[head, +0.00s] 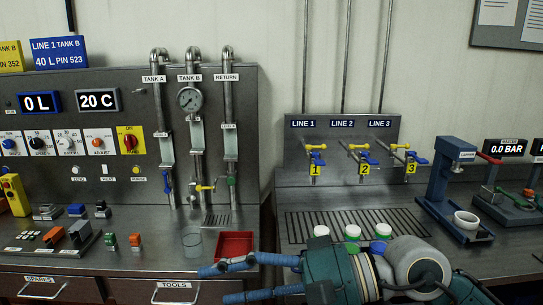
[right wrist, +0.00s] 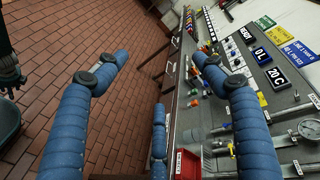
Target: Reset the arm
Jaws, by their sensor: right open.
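My right gripper (head: 216,285) reaches in from the lower right of the head view, its blue fingers pointing left in front of the bench's front edge. In the right wrist view my right gripper (right wrist: 160,57) has its blue fingers spread wide with nothing between them. The fingers are near the red tray (head: 234,246) and the clear glass (head: 192,241), with no contact that I can make out. My left gripper does not show in the head view.
The tank panel (head: 100,120) stands at left, with pipes and a gauge (head: 189,98). Three line valves with yellow tags (head: 364,169) are right of it. Several capped jars (head: 352,232) stand behind my right arm. A blue press (head: 448,190) is at right. Brick floor (right wrist: 70,30) is open.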

